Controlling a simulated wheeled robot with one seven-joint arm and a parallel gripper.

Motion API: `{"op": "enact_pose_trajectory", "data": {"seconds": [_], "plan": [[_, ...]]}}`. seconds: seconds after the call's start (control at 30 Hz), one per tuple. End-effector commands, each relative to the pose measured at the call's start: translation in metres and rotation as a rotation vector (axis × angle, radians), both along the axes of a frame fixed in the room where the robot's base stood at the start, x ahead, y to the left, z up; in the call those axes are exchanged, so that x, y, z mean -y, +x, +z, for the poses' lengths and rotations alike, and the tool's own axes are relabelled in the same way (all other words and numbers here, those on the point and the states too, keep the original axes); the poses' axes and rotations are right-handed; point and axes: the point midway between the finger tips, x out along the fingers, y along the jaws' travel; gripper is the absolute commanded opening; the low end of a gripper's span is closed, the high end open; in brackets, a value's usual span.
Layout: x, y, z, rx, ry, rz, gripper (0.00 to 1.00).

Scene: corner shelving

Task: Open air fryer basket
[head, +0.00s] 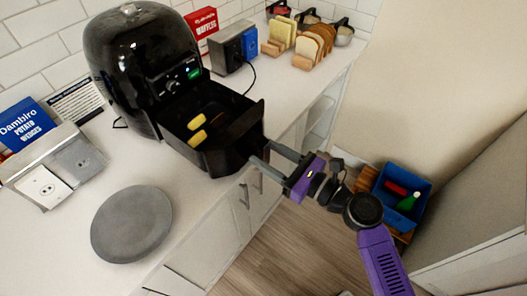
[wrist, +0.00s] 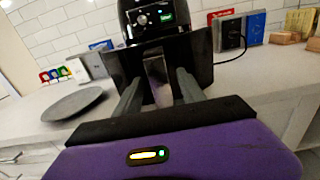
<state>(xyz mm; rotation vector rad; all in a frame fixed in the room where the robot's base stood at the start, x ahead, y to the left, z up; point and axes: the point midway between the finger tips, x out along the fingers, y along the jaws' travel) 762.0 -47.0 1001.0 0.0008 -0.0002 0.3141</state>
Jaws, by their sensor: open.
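The black air fryer (head: 140,55) stands on the white counter, its dial and green display facing me. Its basket (head: 225,140) is slid out at the front, and yellow food pieces (head: 197,130) lie inside. In the wrist view the basket front (wrist: 120,68) is a dark panel with a lighter upright handle (wrist: 157,78) at its middle. My gripper (head: 267,156) is open at the basket front, with a finger on each side of the handle in the wrist view (wrist: 158,88). I cannot tell whether the fingers touch the handle.
A round grey plate (head: 131,224) lies on the counter left of the basket. A blue box (head: 22,124) and an outlet block (head: 50,170) are at the left. Bread slices (head: 310,42) stand at the back. A blue bin (head: 400,195) is down at the right.

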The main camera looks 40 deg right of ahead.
Motion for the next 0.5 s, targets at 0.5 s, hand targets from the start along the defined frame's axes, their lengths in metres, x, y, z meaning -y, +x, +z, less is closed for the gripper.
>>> {"op": "enact_pose_trajectory", "data": {"seconds": [0.5], "plan": [[0.019, -0.060, 0.000, 0.000, -0.001, 0.000, 0.47]]}}
